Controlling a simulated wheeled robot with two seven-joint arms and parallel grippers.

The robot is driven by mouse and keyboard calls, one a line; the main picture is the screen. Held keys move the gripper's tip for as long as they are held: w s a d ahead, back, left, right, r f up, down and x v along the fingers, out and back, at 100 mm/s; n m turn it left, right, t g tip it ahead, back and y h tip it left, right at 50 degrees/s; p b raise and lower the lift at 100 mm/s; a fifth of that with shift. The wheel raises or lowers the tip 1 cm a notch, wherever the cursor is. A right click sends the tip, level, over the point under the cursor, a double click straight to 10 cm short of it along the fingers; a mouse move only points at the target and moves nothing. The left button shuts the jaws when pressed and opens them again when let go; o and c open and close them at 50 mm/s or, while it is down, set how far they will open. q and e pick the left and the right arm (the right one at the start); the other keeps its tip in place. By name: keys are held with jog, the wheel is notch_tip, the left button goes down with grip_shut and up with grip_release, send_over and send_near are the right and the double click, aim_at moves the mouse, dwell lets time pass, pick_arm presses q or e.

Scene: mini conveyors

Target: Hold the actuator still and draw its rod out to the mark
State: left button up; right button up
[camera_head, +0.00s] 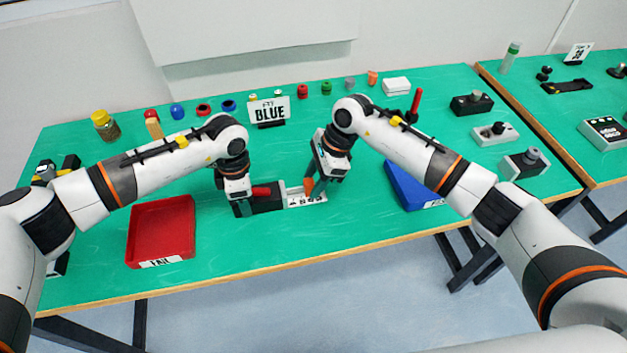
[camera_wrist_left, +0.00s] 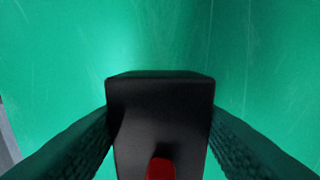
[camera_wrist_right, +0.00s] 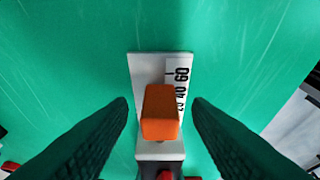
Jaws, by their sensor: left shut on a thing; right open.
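The actuator has a black body (camera_head: 267,201) with a red part (camera_head: 261,191) on top and an orange block (camera_head: 309,185) at its right end. A white scale strip (camera_head: 306,200) runs under the block. My left gripper (camera_head: 241,207) is shut on the body, which also shows between its fingers in the left wrist view (camera_wrist_left: 160,115). My right gripper (camera_head: 319,191) is open. In the right wrist view its fingers stand either side of the orange block (camera_wrist_right: 160,112), with gaps.
A red tray (camera_head: 134,232) lies at the left and a blue tray (camera_head: 401,188) at the right. Grey and black devices (camera_head: 525,163) stand at the right.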

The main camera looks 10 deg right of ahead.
pick_arm(q)
jog(key=shift+s+f, duration=0.15)
jog(key=shift+f, duration=0.1)
pick_arm(e)
jog(key=v, duration=1.1)
jog(key=shift+d, duration=0.1)
pick_arm(q)
jog(key=o, duration=1.3)
jog(key=shift+c, duration=0.2)
jog(key=shift+o, duration=0.5)
jog(key=shift+r, duration=0.15)
pick_arm(e)
jog(key=shift+f, duration=0.1)
pick_arm(q)
jog(key=shift+r, duration=0.1)
